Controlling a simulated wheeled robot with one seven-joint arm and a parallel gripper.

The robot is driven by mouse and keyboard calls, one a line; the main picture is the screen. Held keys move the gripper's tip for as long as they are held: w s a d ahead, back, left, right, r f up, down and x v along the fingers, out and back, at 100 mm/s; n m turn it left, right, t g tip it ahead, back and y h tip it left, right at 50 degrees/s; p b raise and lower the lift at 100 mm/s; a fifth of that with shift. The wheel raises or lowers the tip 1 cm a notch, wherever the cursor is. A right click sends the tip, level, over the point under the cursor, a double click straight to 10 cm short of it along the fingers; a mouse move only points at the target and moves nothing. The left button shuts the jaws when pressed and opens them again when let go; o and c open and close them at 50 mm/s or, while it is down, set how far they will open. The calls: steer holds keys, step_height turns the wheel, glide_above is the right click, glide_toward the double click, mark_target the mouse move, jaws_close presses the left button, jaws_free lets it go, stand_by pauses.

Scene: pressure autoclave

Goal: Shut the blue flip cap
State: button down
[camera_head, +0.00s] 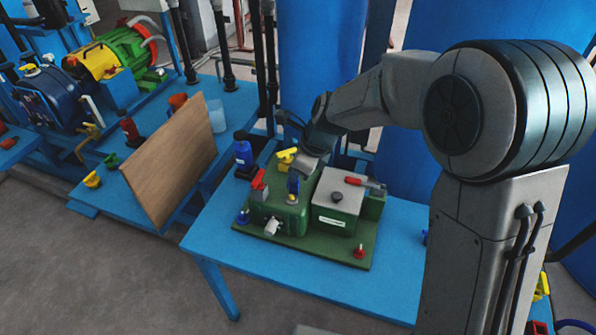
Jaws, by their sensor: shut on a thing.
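The blue flip cap (293,184) stands up on the front right part of the green autoclave body (292,215), above a small yellow part. My gripper (303,170) comes down from the upper right and is shut on the blue cap. The wrist and the small size of the view partly hide the contact between fingers and cap. The cap looks upright, not lying flat.
A red lever (258,181) and a yellow handle (286,155) stand close by on the unit. To the right is a grey-topped green box (337,198) with a red handle (365,182). A blue bottle (243,150) stands behind left. The blue table (285,272) is clear in front.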

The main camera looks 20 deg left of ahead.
steer(key=shift+s+a+n+t, duration=0.1)
steer(key=shift+s+n+t, duration=0.2)
steer(key=shift+s+t, duration=0.7)
steer(key=shift+s+a+f+t+p, duration=0.15)
steer(key=shift+s+t+p, duration=0.25)
steer(key=shift+t+p, duration=0.5)
steer(key=shift+s+f+n+t, duration=0.2)
steer(key=shift+s+t, duration=0.05)
steer(key=shift+t, duration=0.3)
steer(key=shift+s+f+n+t, duration=0.15)
steer(key=shift+s+n+t, duration=0.1)
steer(key=shift+t, duration=0.3)
steer(key=shift+s+f+t+b, duration=0.4)
steer(key=shift+f+t, duration=0.1)
steer(key=shift+t, duration=0.4)
steer(key=f+n+t+b, duration=0.1)
steer(key=t+b, duration=0.1)
steer(key=b, duration=0.5)
steer(key=s+f+t+b, duration=0.1)
steer(key=f+t+b, duration=0.1)
steer(key=b, duration=0.6)
steer(key=s+f+n+t+b, duration=0.1)
steer(key=t+b, duration=0.3)
steer(key=b, duration=0.4)
steer(key=shift+s+f+n+y, duration=0.15)
steer(key=shift+f+n+y, duration=0.15)
steer(key=shift+n+y, duration=0.1)
steer(key=shift+b, duration=0.5)
steer(key=shift+r+t+b, duration=0.1)
steer(key=shift+t+b, duration=0.3)
